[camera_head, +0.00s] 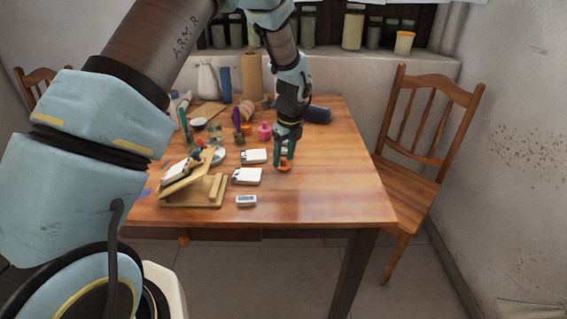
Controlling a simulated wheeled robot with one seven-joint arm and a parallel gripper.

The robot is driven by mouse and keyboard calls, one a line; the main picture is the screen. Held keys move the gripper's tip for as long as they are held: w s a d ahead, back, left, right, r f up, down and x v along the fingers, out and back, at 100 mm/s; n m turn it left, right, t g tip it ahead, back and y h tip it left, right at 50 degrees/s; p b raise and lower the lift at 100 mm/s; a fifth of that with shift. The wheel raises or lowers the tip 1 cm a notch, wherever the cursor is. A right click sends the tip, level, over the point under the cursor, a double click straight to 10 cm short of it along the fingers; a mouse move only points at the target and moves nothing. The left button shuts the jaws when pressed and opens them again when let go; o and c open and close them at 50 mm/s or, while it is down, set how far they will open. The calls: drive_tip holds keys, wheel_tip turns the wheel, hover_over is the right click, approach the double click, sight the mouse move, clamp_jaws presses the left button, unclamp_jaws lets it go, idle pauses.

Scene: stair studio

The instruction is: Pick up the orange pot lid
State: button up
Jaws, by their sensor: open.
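A small orange object (285,168), which looks like the orange pot lid, lies on the wooden table (340,200) right of the white boxes. My gripper (284,158) points down directly over it, with its fingertips at or just above it. The gripper is open. The fingers partly cover the orange object, and I cannot tell whether they touch it or stand around it.
Two white boxes (247,176) lie just left of my gripper. A small white and blue block (246,201) lies near the front edge. A wooden stand (195,190) and several cluttered items are further left. A dark cylinder (317,115) lies behind. The table's right side is clear; a chair (415,165) stands beyond.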

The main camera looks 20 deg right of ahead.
drive_tip(key=shift+f, duration=0.1)
drive_tip(key=shift+c, duration=0.3)
clamp_jaws()
